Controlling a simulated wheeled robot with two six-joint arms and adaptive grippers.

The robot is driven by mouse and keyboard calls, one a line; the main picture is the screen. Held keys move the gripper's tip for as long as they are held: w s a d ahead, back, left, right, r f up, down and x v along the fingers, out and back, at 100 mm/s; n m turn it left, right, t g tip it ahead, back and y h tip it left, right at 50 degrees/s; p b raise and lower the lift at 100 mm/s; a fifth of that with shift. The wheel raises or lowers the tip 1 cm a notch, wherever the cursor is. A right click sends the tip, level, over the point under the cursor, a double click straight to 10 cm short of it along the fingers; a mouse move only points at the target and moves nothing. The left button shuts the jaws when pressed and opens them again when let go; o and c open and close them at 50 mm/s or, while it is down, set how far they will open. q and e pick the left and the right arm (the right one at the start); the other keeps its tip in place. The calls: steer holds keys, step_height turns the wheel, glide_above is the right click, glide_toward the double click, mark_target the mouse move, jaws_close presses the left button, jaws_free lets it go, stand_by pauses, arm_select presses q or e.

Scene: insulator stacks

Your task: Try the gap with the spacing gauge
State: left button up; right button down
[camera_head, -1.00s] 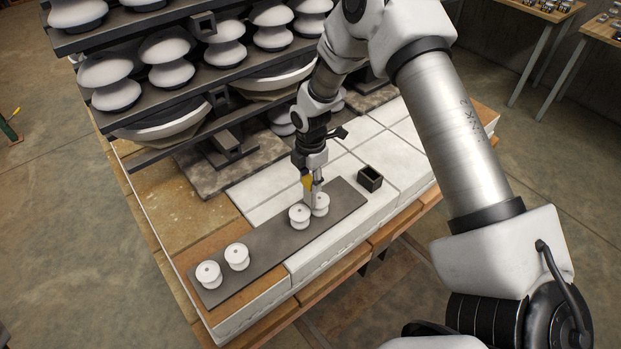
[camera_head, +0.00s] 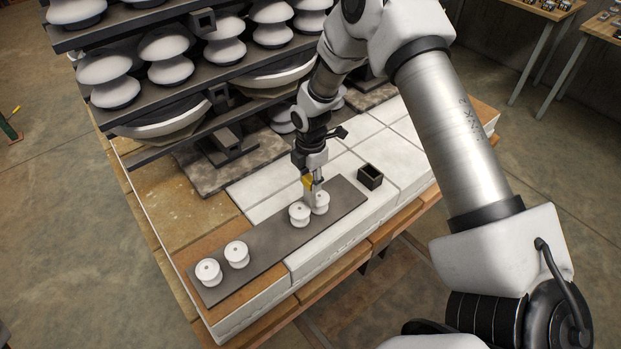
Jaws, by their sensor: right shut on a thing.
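A dark grey strip (camera_head: 271,244) lies along the front of the table. Two white spool-shaped insulators stand apart at its left end, one at the far left (camera_head: 208,272) and one beside it (camera_head: 237,254). Two more stand close together to the right, a nearer one (camera_head: 299,213) and a farther one (camera_head: 321,202). My right gripper (camera_head: 313,186) points down over this right pair, shut on a small gauge (camera_head: 308,184) with a yellow part. The gauge's lower end is at the pair; whether it sits between them or touches them is too small to tell.
A small black open box (camera_head: 370,177) stands on the white tiles right of the strip. A dark rack (camera_head: 150,104) with large white insulators rises behind. White tiles (camera_head: 391,155) to the right are clear. Other tables stand at the far right.

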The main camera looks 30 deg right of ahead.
steer(key=shift+r+p, duration=3.65)
steer(key=shift+r, duration=0.9)
steer(key=shift+f, duration=0.1)
